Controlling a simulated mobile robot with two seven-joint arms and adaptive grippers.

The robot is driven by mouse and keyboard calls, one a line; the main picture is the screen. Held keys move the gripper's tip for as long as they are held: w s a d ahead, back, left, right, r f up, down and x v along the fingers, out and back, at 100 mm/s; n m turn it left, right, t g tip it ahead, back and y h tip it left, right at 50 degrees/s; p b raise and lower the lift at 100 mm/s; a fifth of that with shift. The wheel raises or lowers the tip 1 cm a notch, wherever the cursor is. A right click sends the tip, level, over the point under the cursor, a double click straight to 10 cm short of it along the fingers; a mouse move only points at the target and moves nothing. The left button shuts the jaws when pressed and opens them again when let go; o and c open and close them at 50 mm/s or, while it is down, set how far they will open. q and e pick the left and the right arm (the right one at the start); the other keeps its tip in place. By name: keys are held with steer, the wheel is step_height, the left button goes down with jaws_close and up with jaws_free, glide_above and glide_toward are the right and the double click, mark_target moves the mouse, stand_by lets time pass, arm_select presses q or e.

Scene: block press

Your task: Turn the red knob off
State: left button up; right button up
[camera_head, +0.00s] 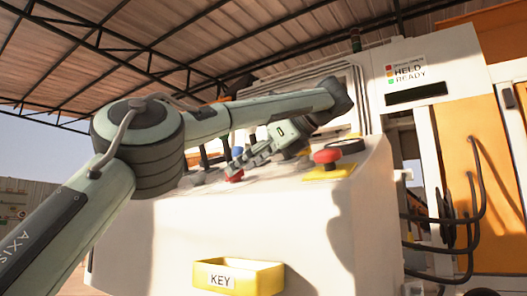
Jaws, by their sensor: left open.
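A small red knob (235,177) sits on the sloped top of the white control console (250,210), near its front edge. My left arm comes in from the left and folds back, so my left gripper (232,166) points left and down over the console. Its fingers are open, just above and beside the red knob, and hide part of it. I cannot tell whether they touch it. The knob's setting cannot be read. A larger red mushroom button (327,156) stands on a yellow plate to the right of the gripper. My right gripper is not in view.
A blue knob (238,152) and several dark levers stand behind the fingers. A yellow tray labelled KEY (238,278) juts from the console's front. A panel reading HELD and READY (405,72) is at upper right. Dark cables (470,220) hang at right.

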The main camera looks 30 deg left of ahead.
arm_select(q)
steer(key=v, duration=1)
steer(key=shift+s+d, duration=0.15)
steer(key=shift+d, duration=0.15)
